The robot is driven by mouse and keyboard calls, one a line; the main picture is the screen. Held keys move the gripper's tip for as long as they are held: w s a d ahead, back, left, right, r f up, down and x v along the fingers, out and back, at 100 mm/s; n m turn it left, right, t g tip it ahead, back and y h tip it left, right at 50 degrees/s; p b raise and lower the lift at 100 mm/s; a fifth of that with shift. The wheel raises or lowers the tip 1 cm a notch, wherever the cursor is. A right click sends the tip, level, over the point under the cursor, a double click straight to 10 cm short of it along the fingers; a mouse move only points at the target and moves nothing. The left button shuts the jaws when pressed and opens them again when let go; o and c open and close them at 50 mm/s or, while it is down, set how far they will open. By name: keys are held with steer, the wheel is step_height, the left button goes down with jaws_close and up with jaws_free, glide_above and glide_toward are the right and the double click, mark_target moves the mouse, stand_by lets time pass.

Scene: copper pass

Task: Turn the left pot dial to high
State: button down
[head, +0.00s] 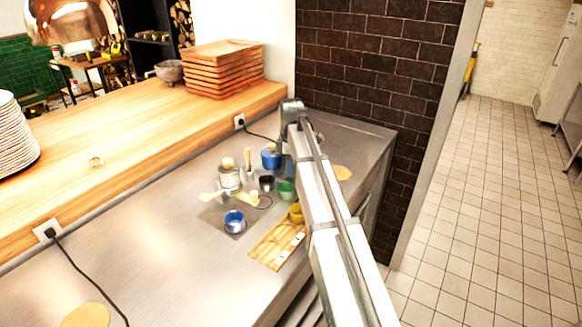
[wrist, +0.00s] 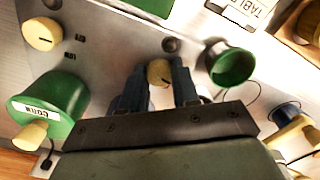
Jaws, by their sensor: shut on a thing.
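A cream round dial (wrist: 158,73) sits on the grey metal panel (wrist: 105,50) at the middle of the wrist view. My gripper (wrist: 159,80) has its two dark fingers on either side of this dial and is shut on it. A second cream dial (wrist: 38,33) is on the same panel at the upper left, apart from the gripper. A green pot labelled CORN (wrist: 50,100) stands at the left. In the head view my arm hides the gripper and the dials. I cannot tell how far the held dial is turned.
A green cup (wrist: 232,65) is close right of the fingers. In the head view, a blue pot (head: 268,160), a yellow cup (head: 296,212), a blue bowl (head: 234,223) and a wooden board (head: 266,253) are on the steel counter (head: 150,240). Its front left is mostly clear.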

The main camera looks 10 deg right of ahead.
steer(key=m, duration=0.5)
steer(key=shift+m, duration=0.3)
steer(key=m, duration=1)
steer(key=shift+m, duration=0.4)
steer(key=m, duration=0.4)
steer(key=shift+m, duration=0.3)
steer(key=c, duration=0.8)
jaws_free()
steer(key=shift+r, duration=0.1)
step_height(320, 180, up, 14)
steer(key=shift+f, duration=0.15)
